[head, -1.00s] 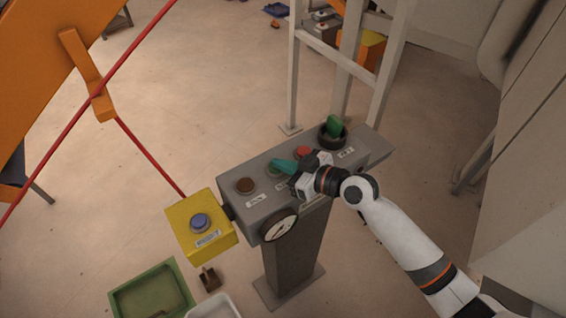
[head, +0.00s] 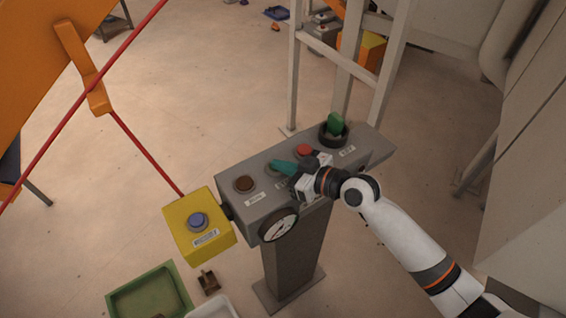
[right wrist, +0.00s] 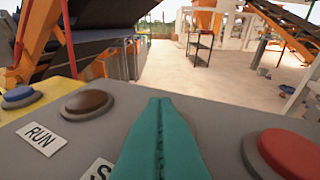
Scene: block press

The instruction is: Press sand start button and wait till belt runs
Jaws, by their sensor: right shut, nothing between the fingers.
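A grey control panel (head: 240,205) stands on a pedestal. It carries a brown button (head: 245,184), a partly covered greenish button (head: 270,169), a red button (head: 304,150) and a green knob (head: 334,124). My right gripper (head: 277,166) is shut and empty, its teal fingertips at the greenish button. I cannot tell whether they touch it. In the right wrist view the shut fingers (right wrist: 158,110) lie between the brown button (right wrist: 89,103) and the red one (right wrist: 290,152). They hide the greenish button. A "RUN" label (right wrist: 40,138) sits by the brown button; another label beginning with "S" is mostly covered. My left gripper is out of view.
A yellow box (head: 180,222) with a blue button (head: 198,221) adjoins the panel's left end. A round gauge (head: 279,226) is on its front. A green tray (head: 185,290) lies on the floor. A white frame (head: 295,80) stands behind. A red cord (head: 145,150) slants at left.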

